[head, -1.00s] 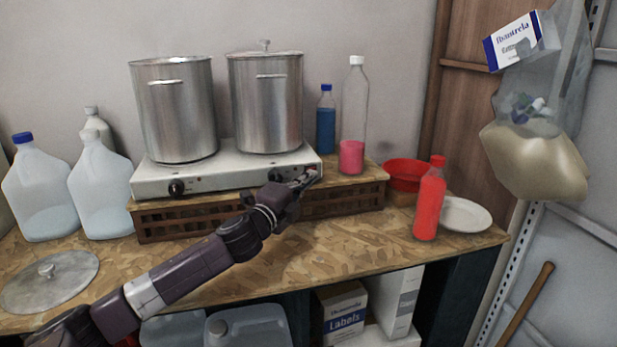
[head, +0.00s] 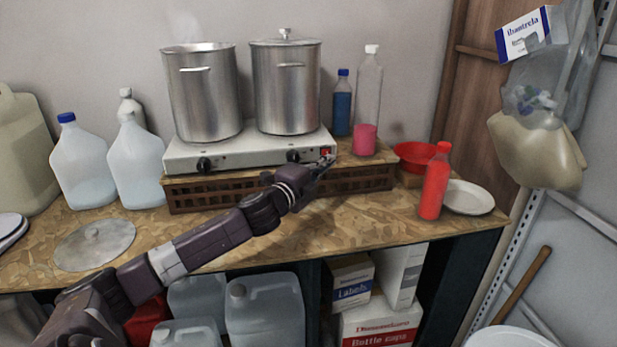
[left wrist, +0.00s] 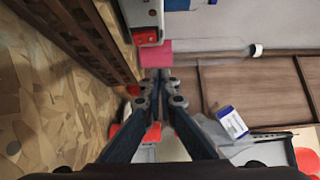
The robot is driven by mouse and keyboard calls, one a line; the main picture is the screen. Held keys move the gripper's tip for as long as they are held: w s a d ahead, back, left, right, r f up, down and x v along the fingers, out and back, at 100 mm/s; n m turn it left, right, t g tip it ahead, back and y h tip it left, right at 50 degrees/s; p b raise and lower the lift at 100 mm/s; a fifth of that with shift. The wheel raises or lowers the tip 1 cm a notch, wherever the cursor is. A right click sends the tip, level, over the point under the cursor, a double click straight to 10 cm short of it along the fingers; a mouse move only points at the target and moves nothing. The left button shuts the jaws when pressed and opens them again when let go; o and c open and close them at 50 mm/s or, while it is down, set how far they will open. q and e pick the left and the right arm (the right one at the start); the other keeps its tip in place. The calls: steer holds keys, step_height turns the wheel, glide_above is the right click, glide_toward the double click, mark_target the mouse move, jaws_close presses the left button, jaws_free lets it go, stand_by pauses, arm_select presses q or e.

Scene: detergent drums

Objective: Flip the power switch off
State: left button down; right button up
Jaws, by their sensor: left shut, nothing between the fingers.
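The power switch (head: 326,152) is a small red rocker at the right end of the white two-burner hot plate's front (head: 240,155). In the left wrist view the red switch (left wrist: 147,37) shows on the hot plate's white end, just above the fingertips. My left gripper (head: 329,161) is shut and empty, with its tips right by the switch, slightly below and in front of it. I cannot tell whether they touch. In the left wrist view its fingertips (left wrist: 157,76) are together. Which way the rocker is tipped is too small to tell. My right gripper is not in view.
Two steel pots (head: 203,95) stand on the hot plate, which rests on a brown slatted crate (head: 215,192). Bottles with blue (head: 342,115) and pink liquid (head: 365,138) stand to its right. A red bottle (head: 433,185) is nearer the front.

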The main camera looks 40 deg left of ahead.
arm_select(q)
steer(key=s+b, duration=0.2)
steer(key=s, duration=0.7)
steer(key=shift+r, duration=0.15)
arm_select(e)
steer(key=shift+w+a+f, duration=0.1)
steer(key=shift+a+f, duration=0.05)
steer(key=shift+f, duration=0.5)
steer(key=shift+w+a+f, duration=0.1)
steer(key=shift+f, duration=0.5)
